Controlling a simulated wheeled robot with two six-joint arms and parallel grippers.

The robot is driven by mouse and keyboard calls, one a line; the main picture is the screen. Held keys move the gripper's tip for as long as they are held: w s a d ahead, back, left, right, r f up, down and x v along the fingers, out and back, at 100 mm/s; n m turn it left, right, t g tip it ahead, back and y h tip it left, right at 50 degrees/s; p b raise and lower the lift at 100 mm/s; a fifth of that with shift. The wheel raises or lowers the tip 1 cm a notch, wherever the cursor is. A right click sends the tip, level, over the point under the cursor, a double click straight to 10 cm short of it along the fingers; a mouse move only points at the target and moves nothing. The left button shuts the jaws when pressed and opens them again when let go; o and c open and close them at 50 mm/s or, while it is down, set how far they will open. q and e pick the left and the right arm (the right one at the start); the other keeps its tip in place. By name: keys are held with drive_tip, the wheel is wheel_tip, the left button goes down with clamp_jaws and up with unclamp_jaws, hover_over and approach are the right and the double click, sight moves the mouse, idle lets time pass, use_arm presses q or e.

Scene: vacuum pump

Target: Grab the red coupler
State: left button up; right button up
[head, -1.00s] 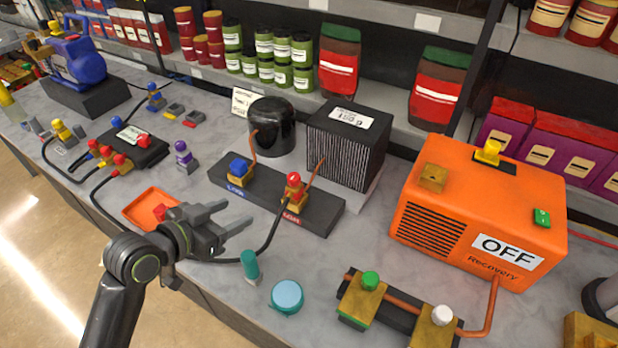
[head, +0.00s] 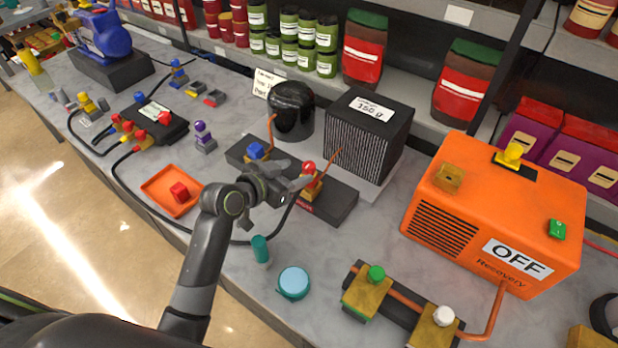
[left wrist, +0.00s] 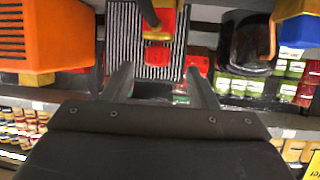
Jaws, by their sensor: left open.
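The red coupler (head: 308,169) sits on a brass fitting at the right end of the black base (head: 335,203), with a black hose running from it. My left gripper (head: 288,192) is open just in front of it and partly hides its fitting. In the left wrist view, which looks upside down, the red coupler (left wrist: 158,55) shows between the spread fingers of my left gripper (left wrist: 160,78). I see no contact with the fingers. My right gripper is not in view.
A blue coupler (head: 256,150) stands left on the same base, before a black tank (head: 292,111) and a finned block (head: 368,140). An orange tray (head: 160,202) holds a red block. The orange recovery unit (head: 500,215) stands right. A teal cap (head: 294,282) lies in front.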

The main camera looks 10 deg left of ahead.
sight(307, 166)
use_arm(q)
drive_tip(key=shift+w+d+p, duration=0.3)
drive_tip(key=shift+w+d, duration=0.1)
drive_tip(key=shift+w, duration=0.15)
drive_tip(key=p+x, duration=0.1)
drive_tip(key=x, duration=0.2)
drive_tip(key=shift+d+r, duration=0.1)
drive_tip(key=shift+d, duration=0.05)
drive_tip(key=shift+x, duration=0.75)
drive_tip(key=shift+c, duration=0.4)
clamp_jaws()
